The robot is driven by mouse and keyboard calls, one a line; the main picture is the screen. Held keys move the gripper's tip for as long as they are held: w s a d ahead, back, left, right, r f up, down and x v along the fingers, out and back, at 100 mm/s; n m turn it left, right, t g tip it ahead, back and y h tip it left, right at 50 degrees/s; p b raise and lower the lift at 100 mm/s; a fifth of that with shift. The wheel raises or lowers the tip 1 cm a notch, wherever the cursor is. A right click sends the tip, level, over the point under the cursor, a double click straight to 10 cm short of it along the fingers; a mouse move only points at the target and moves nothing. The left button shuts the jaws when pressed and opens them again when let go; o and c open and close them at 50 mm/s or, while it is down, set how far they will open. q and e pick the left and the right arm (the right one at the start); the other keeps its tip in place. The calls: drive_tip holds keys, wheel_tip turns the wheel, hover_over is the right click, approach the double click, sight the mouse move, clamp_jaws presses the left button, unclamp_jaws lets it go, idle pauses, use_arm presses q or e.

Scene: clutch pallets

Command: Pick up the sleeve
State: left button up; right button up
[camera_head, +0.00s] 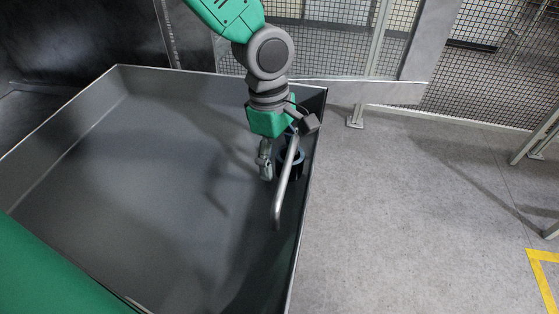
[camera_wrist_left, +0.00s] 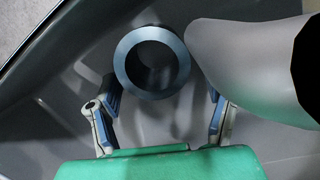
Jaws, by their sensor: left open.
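The sleeve (camera_head: 299,158) is a dark blue hollow cylinder near the right wall of the grey bin. In the left wrist view its round open end (camera_wrist_left: 124,63) faces the camera. My left gripper (camera_head: 278,162) reaches down into the bin beside the sleeve. In the left wrist view my left gripper (camera_wrist_left: 162,105) is open, with its two fingers apart and nothing held between them; the sleeve's ring shows just beyond them. My right gripper is not in view.
The large grey bin (camera_head: 303,220) has raised walls, and its left floor area is bare. A thick smooth grey shape (camera_wrist_left: 245,65) fills the right of the wrist view, close by. Mesh fencing (camera_head: 480,80) stands behind; open floor (camera_head: 400,210) lies right.

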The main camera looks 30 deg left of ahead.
sight(294, 163)
use_arm(q)
drive_tip(key=d, duration=0.3)
drive_tip(key=shift+a+f, duration=0.1)
drive_tip(key=shift+a, duration=0.25)
drive_tip(key=c, duration=0.9)
drive_tip(key=shift+a, duration=0.15)
clamp_jaws()
